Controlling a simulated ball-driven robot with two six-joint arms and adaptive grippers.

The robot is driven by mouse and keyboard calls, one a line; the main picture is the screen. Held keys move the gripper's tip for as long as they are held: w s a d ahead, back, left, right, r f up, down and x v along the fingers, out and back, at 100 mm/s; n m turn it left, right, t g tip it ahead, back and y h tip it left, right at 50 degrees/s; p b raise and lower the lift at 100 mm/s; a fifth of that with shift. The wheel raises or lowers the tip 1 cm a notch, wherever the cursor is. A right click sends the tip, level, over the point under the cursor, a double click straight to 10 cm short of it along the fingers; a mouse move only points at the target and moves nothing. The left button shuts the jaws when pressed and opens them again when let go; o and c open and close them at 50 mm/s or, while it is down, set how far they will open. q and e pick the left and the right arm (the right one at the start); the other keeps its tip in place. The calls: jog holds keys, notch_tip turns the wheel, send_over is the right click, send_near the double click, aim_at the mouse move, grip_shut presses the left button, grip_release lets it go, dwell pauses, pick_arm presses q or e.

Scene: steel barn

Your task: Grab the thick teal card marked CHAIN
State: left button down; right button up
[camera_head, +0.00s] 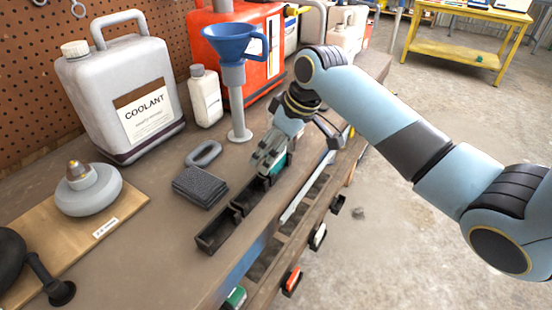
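My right gripper (270,158) reaches down from the right over the far end of a narrow black tray (214,243) on the bench. A teal block-like card (279,166) shows right at its fingers, in the far part of the tray. The fingers hide much of it, and no CHAIN marking can be read. I cannot tell whether the fingers are closed on the card or only beside it. My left gripper is not in view.
A dark grey ribbed block (200,187) and a grey loop handle (203,154) lie left of the tray. A blue funnel on a stand (236,92), a white bottle (206,97) and a coolant jug (122,88) stand behind.

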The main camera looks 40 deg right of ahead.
jog(key=c, duration=1.1)
jog(key=shift+r, duration=0.1)
